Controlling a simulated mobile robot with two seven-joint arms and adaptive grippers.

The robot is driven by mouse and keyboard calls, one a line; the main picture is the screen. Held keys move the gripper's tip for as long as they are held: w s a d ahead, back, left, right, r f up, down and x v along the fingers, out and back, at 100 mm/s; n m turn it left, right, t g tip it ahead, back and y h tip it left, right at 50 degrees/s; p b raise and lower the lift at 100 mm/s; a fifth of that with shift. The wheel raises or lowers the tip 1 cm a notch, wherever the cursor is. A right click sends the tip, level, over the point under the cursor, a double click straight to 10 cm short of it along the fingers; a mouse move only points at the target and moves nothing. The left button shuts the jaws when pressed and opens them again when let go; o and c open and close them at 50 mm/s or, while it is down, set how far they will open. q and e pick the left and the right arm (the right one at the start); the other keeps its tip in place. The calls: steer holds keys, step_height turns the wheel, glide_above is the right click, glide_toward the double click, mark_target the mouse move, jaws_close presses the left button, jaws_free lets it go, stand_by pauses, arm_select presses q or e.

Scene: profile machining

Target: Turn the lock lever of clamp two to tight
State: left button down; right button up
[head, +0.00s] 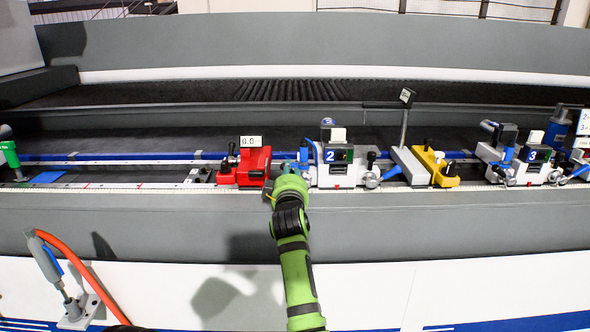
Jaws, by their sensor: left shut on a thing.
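Clamp two (337,166) is a white and grey block with a blue and black "2" label, standing upright on the rail. My left gripper (286,177), green and black, is at the lower left side of clamp two, between it and the red block. It is shut on the lock lever, which the gripper largely hides. The lever's exact angle cannot be told. A blue handle (390,172) with a silver pivot shows on the right side of clamp two. My right gripper is out of view.
A red block (253,166) with a "0.0" display stands close to the gripper's left. A yellow block (435,166) and clamp three (532,162) stand to the right. A white scale (120,186) runs along the front edge. An orange hose (82,270) is at the lower left.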

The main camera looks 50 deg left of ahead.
arm_select(q)
steer(key=shift+s+a+f+n, duration=0.1)
steer(key=shift+a+n, duration=0.05)
steer(key=shift+n, duration=0.35)
steer(key=shift+s+a+f+n, duration=0.1)
steer(key=shift+n, duration=0.4)
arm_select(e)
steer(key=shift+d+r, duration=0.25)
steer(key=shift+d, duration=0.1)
arm_select(q)
steer(key=c, duration=1)
jaws_free()
steer(key=shift+c, duration=0.2)
steer(key=shift+w+a+f, duration=0.1)
steer(key=shift+a+f, duration=0.05)
steer(key=shift+f, duration=0.1)
steer(key=shift+r, duration=0.35)
step_height(320, 180, up, 9)
steer(key=shift+r, duration=0.2)
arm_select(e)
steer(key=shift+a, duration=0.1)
